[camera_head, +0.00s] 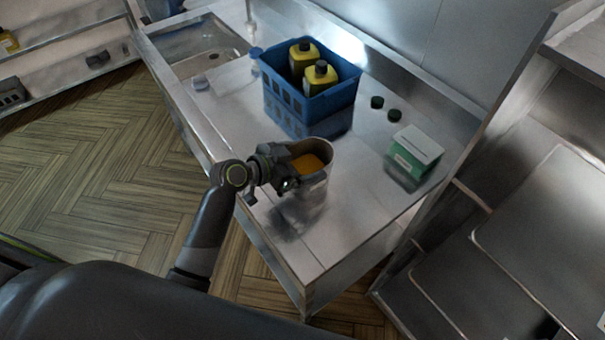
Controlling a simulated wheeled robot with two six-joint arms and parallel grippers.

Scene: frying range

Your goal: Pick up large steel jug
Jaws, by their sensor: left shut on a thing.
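The large steel jug (318,185) is upright on or just above the steel counter, near its front right part. It has an open top, and an orange-yellow content shows inside. My left gripper (290,168) is at the jug's left side, shut on it near the rim. The gripper hides part of the jug's left side and any handle there. I cannot tell whether the jug's base touches the counter. My right gripper is not in view.
Behind the jug, a blue crate (289,106) holds yellow bottles (320,76) with dark caps. Right of it are two dark caps (377,102) and a green-white box (415,150). A sink (200,50) is at the far left. The steel counter (225,100) has bare space left of the crate.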

